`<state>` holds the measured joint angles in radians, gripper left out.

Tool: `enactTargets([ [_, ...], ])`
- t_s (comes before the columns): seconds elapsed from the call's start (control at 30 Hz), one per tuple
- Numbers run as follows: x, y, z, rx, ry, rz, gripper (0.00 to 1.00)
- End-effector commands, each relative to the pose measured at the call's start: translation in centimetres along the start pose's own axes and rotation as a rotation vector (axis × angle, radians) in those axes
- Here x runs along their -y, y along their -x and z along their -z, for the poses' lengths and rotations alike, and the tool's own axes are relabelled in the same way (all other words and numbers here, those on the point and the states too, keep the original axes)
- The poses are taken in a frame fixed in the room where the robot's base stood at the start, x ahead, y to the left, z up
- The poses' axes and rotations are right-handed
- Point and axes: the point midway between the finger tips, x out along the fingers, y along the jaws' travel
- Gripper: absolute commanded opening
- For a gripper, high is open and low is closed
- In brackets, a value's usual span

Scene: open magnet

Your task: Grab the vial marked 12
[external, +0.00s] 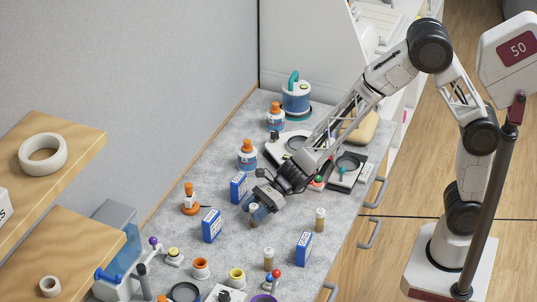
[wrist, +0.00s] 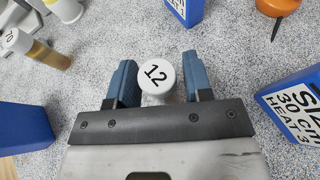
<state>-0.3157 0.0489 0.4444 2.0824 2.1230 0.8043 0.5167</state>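The vial marked 12 (wrist: 157,77) shows its white cap from above in the wrist view, with the black number readable. My gripper (wrist: 160,82) has its two blue fingers on either side of that cap. The fingers are apart; a gap shows at the right of the cap, and the left finger is very near it or touching. The vial's body is mostly hidden under the cap. In the external view my gripper (external: 262,205) is low over the counter, with a white cap (external: 253,208) showing at its fingers.
Blue boxes stand around: one at the top (wrist: 185,9), one at left (wrist: 22,128), one at right (wrist: 295,105). Other vials (external: 319,219) (external: 268,258) stand on the grey counter (external: 235,260).

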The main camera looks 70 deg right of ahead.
Motion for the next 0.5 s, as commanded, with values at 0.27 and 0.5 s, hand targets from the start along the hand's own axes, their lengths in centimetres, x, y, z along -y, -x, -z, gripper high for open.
enactTargets([
  [0.27,0.00,0.00,-0.01,0.000,0.000,0.000,0.06],
  [0.5,0.00,0.01,-0.04,0.000,0.000,0.000,0.06],
])
